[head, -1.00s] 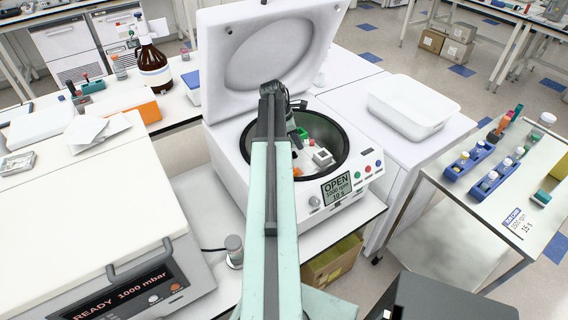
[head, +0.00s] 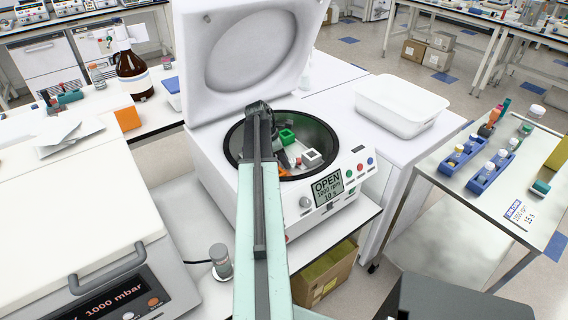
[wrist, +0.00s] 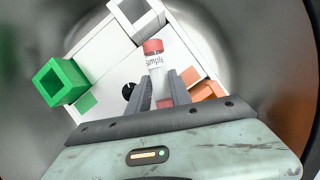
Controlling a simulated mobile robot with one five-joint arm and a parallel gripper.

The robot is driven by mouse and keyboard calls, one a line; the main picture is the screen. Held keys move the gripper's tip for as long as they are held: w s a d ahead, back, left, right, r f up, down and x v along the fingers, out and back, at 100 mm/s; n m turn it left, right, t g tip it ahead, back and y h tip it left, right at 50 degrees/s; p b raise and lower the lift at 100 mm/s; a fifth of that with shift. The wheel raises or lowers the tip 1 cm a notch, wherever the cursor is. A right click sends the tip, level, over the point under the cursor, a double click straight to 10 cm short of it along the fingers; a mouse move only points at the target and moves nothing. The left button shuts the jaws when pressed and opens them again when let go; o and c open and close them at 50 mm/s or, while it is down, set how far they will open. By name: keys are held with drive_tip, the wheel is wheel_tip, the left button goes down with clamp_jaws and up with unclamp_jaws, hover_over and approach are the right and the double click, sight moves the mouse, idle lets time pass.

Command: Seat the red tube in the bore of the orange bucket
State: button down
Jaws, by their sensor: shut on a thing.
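In the wrist view, the red-capped tube (wrist: 154,60) with a white label reading "Sample" is between the fingers of my gripper (wrist: 162,85), which is shut on it. The orange bucket (wrist: 205,92) is just right of the gripper, partly hidden behind the right finger; its bore cannot be seen. In the head view, a small part of the orange bucket (head: 283,171) shows beside my arm, inside the open centrifuge (head: 300,215). My arm hides the gripper and the tube there.
A green bucket (wrist: 60,82) and a white bucket (wrist: 136,18) sit on the white rotor (wrist: 108,52). The dark bowl wall (head: 325,140) surrounds them. The raised lid (head: 245,55) stands behind. Blue tube racks (head: 491,172) are on the right cart.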

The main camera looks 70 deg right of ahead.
drive_tip(key=shift+f, duration=0.25)
drive_tip(key=c, duration=1.2)
unclamp_jaws()
drive_tip(key=shift+o, duration=0.2)
drive_tip(key=p+v, duration=0.6)
drive_tip(key=v, duration=0.1)
drive_tip(key=shift+a+r, duration=0.1)
drive_tip(key=shift+r, duration=0.05)
drive_tip(key=shift+w+a+r+p, duration=0.2)
drive_tip(key=shift+w+r+p, duration=0.1)
drive_tip(key=shift+p, duration=0.1)
